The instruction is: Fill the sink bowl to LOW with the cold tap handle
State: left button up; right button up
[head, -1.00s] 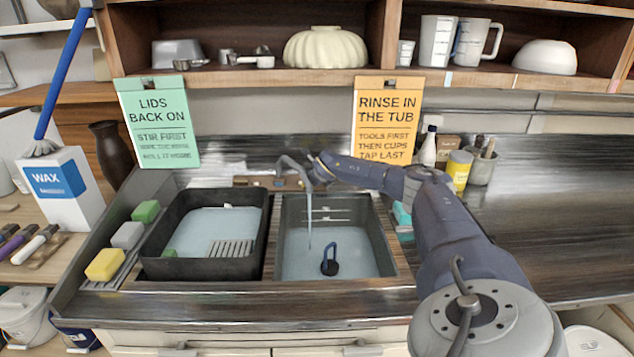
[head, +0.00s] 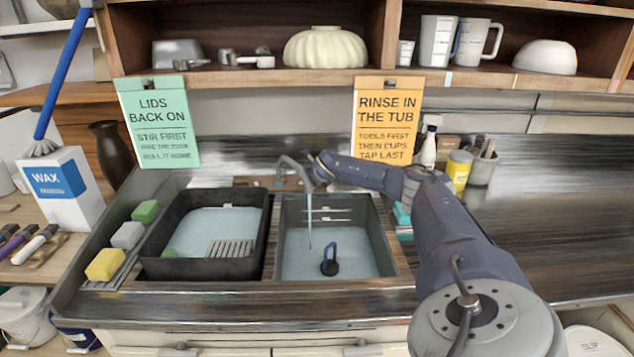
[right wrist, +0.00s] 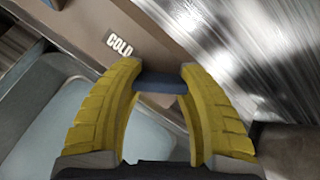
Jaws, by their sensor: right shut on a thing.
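The sink bowl (head: 390,262) is the right-hand basin in the head view. It holds pale water (head: 300,262), and a thin stream (head: 309,222) falls into it from the curved spout (head: 290,163). Short pale level marks show on its back wall above the water; their words are too small to read. A dark plug with a blue loop (head: 330,262) is in the bowl. My right gripper (head: 316,172) is at the tap. In the right wrist view its yellow fingers (right wrist: 161,68) are shut on the blue cold tap handle (right wrist: 160,83), beside a COLD label (right wrist: 119,45). My left gripper is out of view.
A black tub (head: 155,268) with water and a grate fills the left basin. Sponges (head: 105,264) line its left side. A white bottle (head: 428,150) and a yellow-labelled jar (head: 458,168) stand behind my right arm. The right counter (head: 560,220) is clear.

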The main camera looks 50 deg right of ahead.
jog(key=shift+n, duration=0.3)
jog(key=shift+r+n+y, duration=0.1)
jog(key=shift+n+y, duration=0.3)
jog(key=shift+n, duration=1.1)
jog(key=shift+c, duration=0.2)
jog(key=o, duration=1.4)
jog(key=shift+o, duration=0.2)
jog(key=v, duration=1.2)
jog(key=shift+s, duration=0.1)
